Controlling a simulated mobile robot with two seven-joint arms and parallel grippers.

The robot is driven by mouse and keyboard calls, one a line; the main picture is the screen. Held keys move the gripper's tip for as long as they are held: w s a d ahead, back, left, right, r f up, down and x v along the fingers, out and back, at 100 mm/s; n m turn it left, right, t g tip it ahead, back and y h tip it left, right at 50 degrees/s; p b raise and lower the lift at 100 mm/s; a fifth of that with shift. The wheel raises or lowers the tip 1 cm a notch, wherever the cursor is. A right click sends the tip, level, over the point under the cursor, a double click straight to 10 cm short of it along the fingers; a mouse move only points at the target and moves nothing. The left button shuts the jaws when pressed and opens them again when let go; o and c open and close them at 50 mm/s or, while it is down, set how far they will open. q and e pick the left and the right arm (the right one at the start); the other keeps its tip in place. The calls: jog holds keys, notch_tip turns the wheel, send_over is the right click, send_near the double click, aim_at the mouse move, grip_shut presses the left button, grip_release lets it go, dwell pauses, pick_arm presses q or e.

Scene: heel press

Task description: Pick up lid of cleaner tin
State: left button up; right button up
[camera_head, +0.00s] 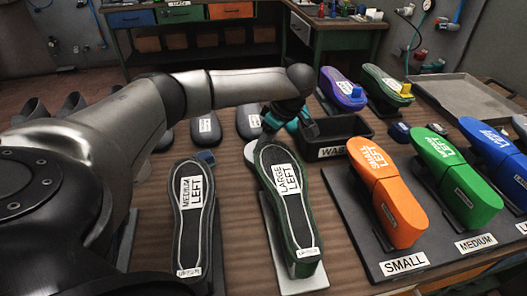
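My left gripper (290,122) points down at the middle of the bench, behind the toe of the shoe upper labelled "LARGE LEFT" (288,215). Dark and teal parts show around its tip, too small to tell whether the fingers are apart or hold something. A pale round disc (251,151) lies just left of that upper's far end, partly hidden by it; I cannot tell whether it is the lid. No cleaner tin can be clearly made out. My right gripper is not in view.
A black bin labelled "WAS…" (341,151) stands right of the gripper. A "MEDIUM LEFT" upper (191,226) stands on the left. Orange (384,192), green (455,180) and blue (500,150) lasts stand on a labelled rack. A grey tray (462,84) lies at the back right.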

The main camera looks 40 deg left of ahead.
pick_arm(q)
jog(key=c, duration=0.8)
jog(key=shift+o, duration=0.2)
